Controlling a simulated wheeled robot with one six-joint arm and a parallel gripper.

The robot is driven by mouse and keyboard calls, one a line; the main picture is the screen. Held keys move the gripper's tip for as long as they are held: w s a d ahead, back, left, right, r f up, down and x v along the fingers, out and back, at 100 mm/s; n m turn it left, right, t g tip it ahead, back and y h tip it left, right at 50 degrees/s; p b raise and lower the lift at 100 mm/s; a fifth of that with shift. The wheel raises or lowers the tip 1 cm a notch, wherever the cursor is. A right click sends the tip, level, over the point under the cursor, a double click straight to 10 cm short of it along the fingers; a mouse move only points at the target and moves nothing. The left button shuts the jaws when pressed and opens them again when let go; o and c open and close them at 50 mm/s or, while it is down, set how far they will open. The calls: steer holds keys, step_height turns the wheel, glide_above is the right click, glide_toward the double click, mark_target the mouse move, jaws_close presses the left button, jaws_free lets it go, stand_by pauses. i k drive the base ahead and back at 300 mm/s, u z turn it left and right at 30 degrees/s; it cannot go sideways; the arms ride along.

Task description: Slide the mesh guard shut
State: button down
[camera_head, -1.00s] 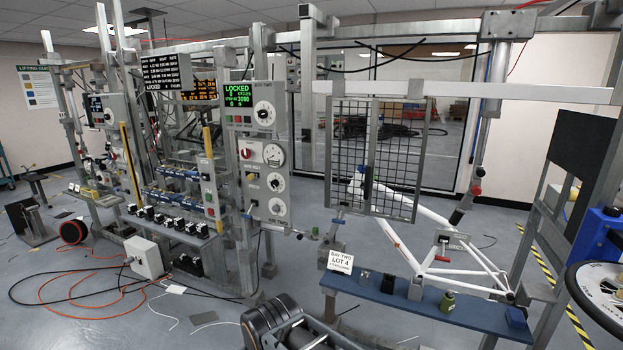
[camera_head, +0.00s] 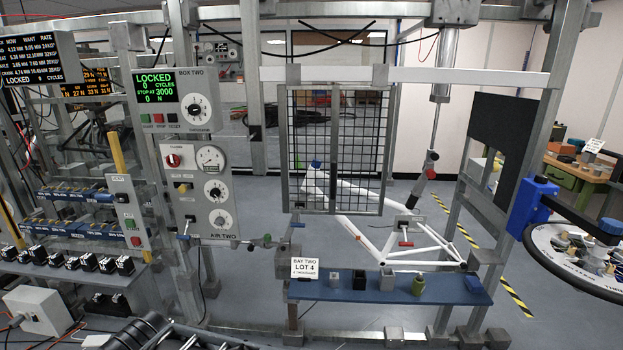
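The mesh guard (camera_head: 357,160) is a black wire grid in a grey metal frame. It hangs below the upper rail (camera_head: 440,76) of bay two in the head view. It stands at the left part of the bay, and the space to its right is uncovered. A white bicycle frame (camera_head: 372,236) sits behind and below it, partly seen through the mesh. A small blue part (camera_head: 316,164) shows at the guard's left half; I cannot tell whether it is on the guard. My gripper is not in view.
A blue bench (camera_head: 440,292) with small blocks and a "LOT 4" sign (camera_head: 305,268) stands below the guard. The control box (camera_head: 184,100) at left reads LOCKED. Dark machinery fills the bottom left.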

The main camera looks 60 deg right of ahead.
mark_target(380, 79)
steer(key=z, duration=0.5)
steer(key=i, duration=0.7)
steer(key=z, duration=0.8)
